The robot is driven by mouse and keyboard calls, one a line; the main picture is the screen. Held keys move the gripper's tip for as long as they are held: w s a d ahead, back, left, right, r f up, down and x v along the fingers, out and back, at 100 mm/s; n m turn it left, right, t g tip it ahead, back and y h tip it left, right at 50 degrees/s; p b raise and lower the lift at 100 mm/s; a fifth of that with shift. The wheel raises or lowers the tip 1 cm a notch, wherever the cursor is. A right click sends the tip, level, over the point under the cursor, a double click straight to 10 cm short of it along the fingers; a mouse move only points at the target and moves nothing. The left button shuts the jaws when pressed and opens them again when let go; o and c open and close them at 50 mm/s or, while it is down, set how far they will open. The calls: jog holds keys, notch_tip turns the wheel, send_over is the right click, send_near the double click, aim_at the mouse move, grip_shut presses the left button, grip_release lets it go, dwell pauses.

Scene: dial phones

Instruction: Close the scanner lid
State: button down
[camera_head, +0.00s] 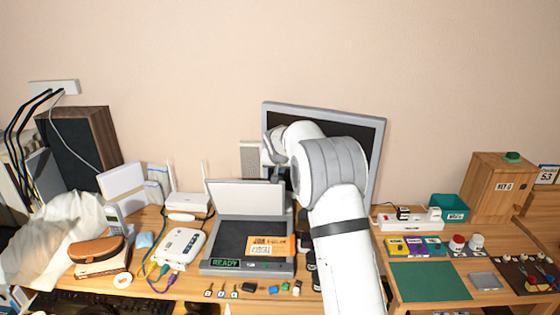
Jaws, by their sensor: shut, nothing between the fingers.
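The scanner (210,262) is a grey flatbed on the wooden desk, left of my arm. Its lid (245,196) stands open, raised upright at the back edge, with its pale inner face toward me. An orange printed card (270,246) lies on the dark scanner bed, and a green "READY" display shows on the front edge. My gripper (281,177) is small and partly hidden in this view, near the lid's upper right corner. It is shut and empty; whether it touches the lid cannot be told.
A monitor (372,140) stands behind my arm. A white router (180,246) with cables sits left of the scanner. Several small coloured pieces lie in front of it. A green mat (430,282) and a wooden box (497,187) are at right. The wall space above is clear.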

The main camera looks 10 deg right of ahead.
jog(key=shift+s+a+f, duration=0.15)
jog(key=shift+s+f, duration=0.15)
jog(key=shift+s, duration=0.35)
